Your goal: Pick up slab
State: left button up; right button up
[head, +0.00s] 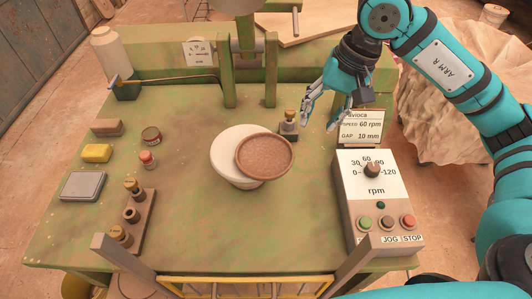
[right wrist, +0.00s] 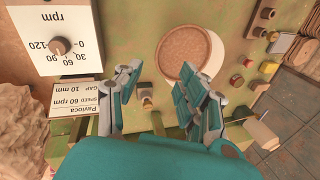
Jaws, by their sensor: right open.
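I cannot tell for sure which thing is the slab. A flat grey rectangular piece (head: 82,186) lies at the left of the green table. A brown round disc (head: 264,156) with a raised rim rests on a white round piece (head: 226,148) mid-table, overhanging its right side. The brown disc also shows in the right wrist view (right wrist: 190,52). My right gripper (head: 320,112) is open and empty, above the table's right rear, up and right of the disc. A small tan-capped piece (head: 289,119) stands near its fingers. My left gripper is out of view.
A control box (head: 372,200) with a dial and buttons stands at the right, behind it a sign (head: 361,127). At the left are a brown block (head: 107,127), a yellow block (head: 96,153), small tins and a peg rack (head: 132,215). Green posts (head: 271,70) rise at the back.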

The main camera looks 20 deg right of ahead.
jog(key=p, duration=0.3)
send_over(290, 162)
jog(key=s+d, duration=0.1)
jog(key=s, duration=0.1)
jog(key=s+d+f+x, duration=0.1)
jog(key=d+x, duration=0.1)
jog(key=x, duration=0.8)
jog(key=p+x, duration=0.1)
jog(key=x, duration=0.1)
jog(key=w+p+x, duration=0.1)
jog(key=x, duration=0.1)
jog(key=shift+f+p, duration=0.3)
jog(key=shift+f, duration=0.35)
grip_shut()
jog(key=shift+w+r, duration=0.1)
